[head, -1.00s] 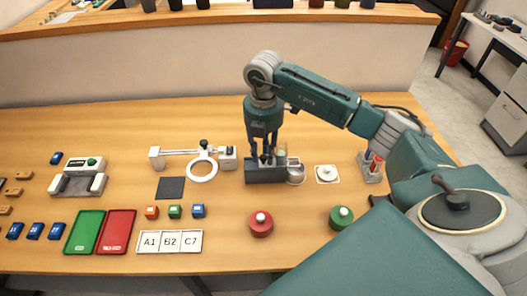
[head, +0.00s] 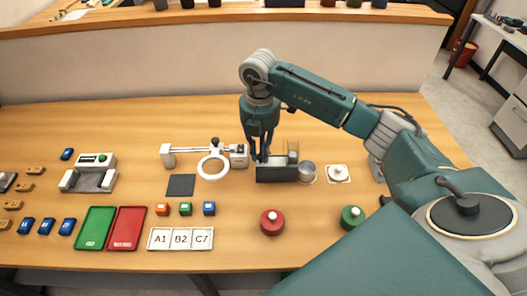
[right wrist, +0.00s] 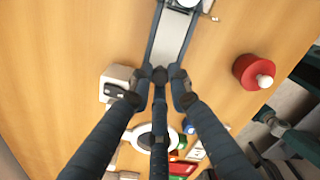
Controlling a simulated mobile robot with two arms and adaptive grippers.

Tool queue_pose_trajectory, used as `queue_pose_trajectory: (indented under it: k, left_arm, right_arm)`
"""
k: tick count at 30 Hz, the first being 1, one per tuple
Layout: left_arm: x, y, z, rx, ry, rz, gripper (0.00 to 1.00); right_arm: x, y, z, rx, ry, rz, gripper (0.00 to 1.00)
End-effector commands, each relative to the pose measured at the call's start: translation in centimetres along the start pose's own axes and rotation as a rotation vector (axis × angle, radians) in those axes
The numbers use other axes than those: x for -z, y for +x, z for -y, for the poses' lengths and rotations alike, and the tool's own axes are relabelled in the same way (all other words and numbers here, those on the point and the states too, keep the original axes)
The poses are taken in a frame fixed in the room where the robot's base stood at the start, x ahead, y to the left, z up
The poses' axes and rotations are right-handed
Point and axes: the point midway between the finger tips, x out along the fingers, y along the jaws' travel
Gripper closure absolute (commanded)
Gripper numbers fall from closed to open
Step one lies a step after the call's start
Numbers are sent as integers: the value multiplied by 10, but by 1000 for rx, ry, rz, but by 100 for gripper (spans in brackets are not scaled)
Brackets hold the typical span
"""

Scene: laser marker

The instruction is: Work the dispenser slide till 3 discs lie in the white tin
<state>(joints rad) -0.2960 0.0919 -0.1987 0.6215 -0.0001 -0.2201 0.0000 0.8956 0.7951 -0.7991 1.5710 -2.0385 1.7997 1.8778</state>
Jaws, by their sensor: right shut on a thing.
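The dispenser (head: 285,174) is a dark grey trough with a small upright tan-and-grey part (head: 292,151) at its back. The tin (head: 307,173) stands against its right end; whether discs lie in it is too small to tell. My right gripper (head: 261,158) reaches down at the dispenser's left end. In the right wrist view its fingers (right wrist: 161,77) are closed together at the end of the dispenser's pale channel (right wrist: 173,40). It is shut on the slide, which the fingers mostly hide. My left gripper is not in view.
A white ring magnifier (head: 213,167) stands close to the dispenser's left. A white plate with a knob (head: 338,174) lies right of the tin. Red (head: 272,222) and green (head: 352,217) knobbed pieces stand in front. Bare table lies between.

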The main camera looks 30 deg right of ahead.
Motion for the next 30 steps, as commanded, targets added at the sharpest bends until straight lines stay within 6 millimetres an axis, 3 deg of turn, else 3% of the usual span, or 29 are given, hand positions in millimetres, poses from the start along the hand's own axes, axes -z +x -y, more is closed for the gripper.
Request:
queue_pose_trajectory:
  k: [2, 9, 16, 30]
  left_arm:
    - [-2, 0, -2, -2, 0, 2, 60]
    - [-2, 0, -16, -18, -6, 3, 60]
    - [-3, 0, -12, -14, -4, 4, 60]
    - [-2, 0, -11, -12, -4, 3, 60]
  right_arm:
    - [4, -2, -3, -10, -5, -9, 74]
    - [2, -2, -2, -5, -3, -5, 74]
    - [2, -10, -2, -6, -2, -4, 74]
    - [4, -100, -4, -7, -5, -3, 74]
